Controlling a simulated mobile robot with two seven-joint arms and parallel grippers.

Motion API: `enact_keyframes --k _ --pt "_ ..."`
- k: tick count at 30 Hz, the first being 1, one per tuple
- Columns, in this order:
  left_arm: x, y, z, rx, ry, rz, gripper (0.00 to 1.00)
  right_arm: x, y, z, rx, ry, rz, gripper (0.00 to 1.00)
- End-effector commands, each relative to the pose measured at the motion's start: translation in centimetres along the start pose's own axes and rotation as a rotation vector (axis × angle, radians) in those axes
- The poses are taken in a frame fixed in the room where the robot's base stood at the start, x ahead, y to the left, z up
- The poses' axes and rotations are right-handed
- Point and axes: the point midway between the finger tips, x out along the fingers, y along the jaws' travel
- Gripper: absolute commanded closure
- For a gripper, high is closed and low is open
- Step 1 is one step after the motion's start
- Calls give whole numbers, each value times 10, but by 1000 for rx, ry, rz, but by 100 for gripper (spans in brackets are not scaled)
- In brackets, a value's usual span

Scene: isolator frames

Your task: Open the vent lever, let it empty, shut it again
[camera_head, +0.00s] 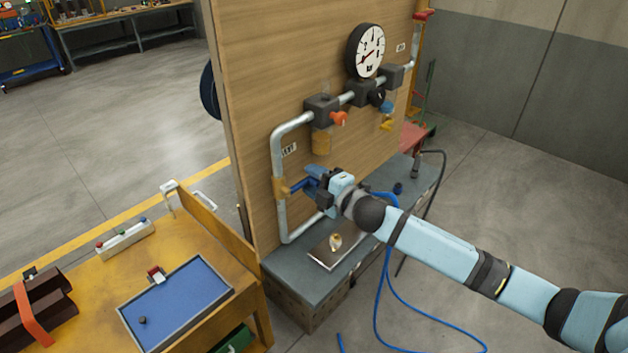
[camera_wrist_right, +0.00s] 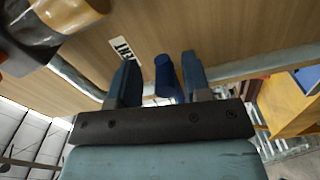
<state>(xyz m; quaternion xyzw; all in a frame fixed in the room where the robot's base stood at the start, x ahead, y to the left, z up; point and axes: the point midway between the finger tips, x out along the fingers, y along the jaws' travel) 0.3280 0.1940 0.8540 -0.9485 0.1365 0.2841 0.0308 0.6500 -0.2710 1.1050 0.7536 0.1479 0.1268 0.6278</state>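The vent lever (camera_wrist_right: 167,76) shows in the right wrist view as a blue handle between my two right fingers, with a gap on either side. My right gripper (camera_head: 308,184) is open around it, in front of the upright pipe on the board. In the head view the lever and the blue fingers are hard to tell apart. A brass-coloured valve body (camera_head: 282,188) sits on that pipe, below a small label (camera_head: 289,149). The round white gauge (camera_head: 368,48) is at the top of the board; its reading is too small to be sure of. My left gripper is out of view.
A red-orange handle (camera_head: 339,118), an amber bowl (camera_head: 321,143) and a black knob (camera_head: 377,97) sit on the upper pipe. A metal plate (camera_head: 325,258) lies on the grey bench below. A yellow table with a blue tray (camera_head: 178,305) stands left. A blue hose (camera_head: 378,300) hangs near my arm.

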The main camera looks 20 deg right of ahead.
Motion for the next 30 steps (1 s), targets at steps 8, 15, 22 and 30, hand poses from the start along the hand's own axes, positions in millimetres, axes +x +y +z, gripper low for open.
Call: enact_keyframes --k 8,15,22,30 --pt "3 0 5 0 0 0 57 -23 -5 0 0 0 -5 56" --pt "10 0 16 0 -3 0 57 -76 -6 0 0 -1 -6 56" --pt "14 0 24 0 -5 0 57 -116 -3 0 1 1 -3 56" --pt "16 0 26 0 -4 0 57 -137 0 0 -1 0 -1 56"
